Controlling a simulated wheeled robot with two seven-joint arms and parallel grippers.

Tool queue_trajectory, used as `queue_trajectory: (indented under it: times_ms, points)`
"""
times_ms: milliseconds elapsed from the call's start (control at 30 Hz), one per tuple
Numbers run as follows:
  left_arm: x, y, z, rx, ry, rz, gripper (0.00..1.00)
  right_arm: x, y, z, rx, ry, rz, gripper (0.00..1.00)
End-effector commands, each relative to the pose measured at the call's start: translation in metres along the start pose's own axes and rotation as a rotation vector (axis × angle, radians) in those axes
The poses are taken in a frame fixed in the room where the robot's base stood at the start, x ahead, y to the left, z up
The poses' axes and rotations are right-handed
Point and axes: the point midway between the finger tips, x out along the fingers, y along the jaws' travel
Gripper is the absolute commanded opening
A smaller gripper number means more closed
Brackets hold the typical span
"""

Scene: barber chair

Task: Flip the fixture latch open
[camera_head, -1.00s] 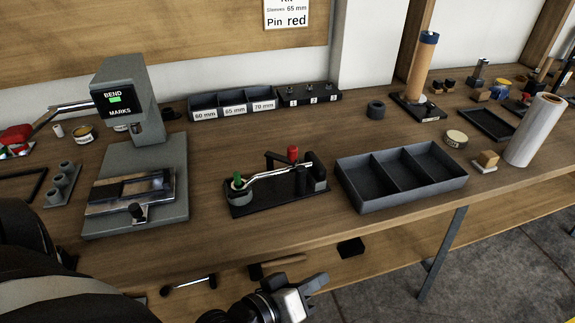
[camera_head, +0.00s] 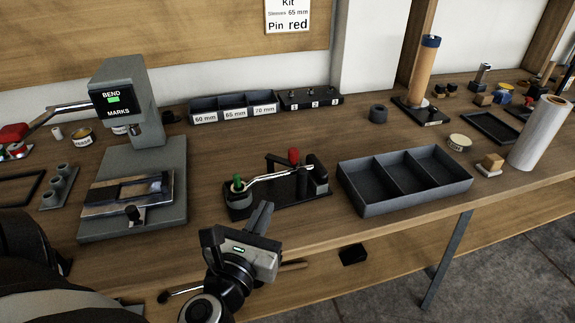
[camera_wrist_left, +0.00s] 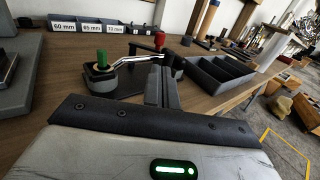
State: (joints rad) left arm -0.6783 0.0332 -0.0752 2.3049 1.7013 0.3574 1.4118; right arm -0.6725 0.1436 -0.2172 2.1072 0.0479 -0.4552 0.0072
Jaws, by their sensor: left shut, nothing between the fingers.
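The fixture (camera_head: 312,188) is a black base on the workbench. A bent metal rod (camera_head: 268,176) lies across it, with a green pin (camera_head: 238,181) at its left end. The latch is a dark arm (camera_head: 277,160) with a red knob (camera_head: 294,156), lying across behind the rod. My left gripper (camera_head: 265,208) is shut and empty, just in front of the fixture, fingers pointing up toward it, apart from the latch. The left wrist view shows the red knob (camera_wrist_left: 159,40) just beyond the gripper's fingers (camera_wrist_left: 166,82) and the green pin (camera_wrist_left: 102,58) to their left. My right gripper is not in view.
A grey bend press (camera_head: 140,185) stands left of the fixture. An empty three-compartment tray (camera_head: 405,200) stands close on its right. Labelled sleeve bins (camera_head: 232,108) stand behind. Bare bench lies between the bins and the fixture.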

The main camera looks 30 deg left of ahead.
Motion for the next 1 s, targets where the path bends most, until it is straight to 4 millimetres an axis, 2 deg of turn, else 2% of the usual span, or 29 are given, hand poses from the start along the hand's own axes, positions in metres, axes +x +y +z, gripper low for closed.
queue_trajectory:
  times_ms: [167, 600, 800, 1000]
  points:
    - [0.023, 0.0, 0.005, 0.001, -0.004, 0.0, 0.0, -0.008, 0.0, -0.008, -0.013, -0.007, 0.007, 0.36]
    - [0.112, 0.0, 0.003, 0.003, -0.003, -0.001, 0.0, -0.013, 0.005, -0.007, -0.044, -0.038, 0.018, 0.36]
    - [0.133, 0.0, 0.001, 0.003, -0.002, -0.001, 0.0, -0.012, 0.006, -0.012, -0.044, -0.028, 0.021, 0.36]
    - [0.138, 0.0, 0.0, 0.003, 0.0, -0.002, 0.0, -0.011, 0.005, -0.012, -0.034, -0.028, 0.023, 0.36]
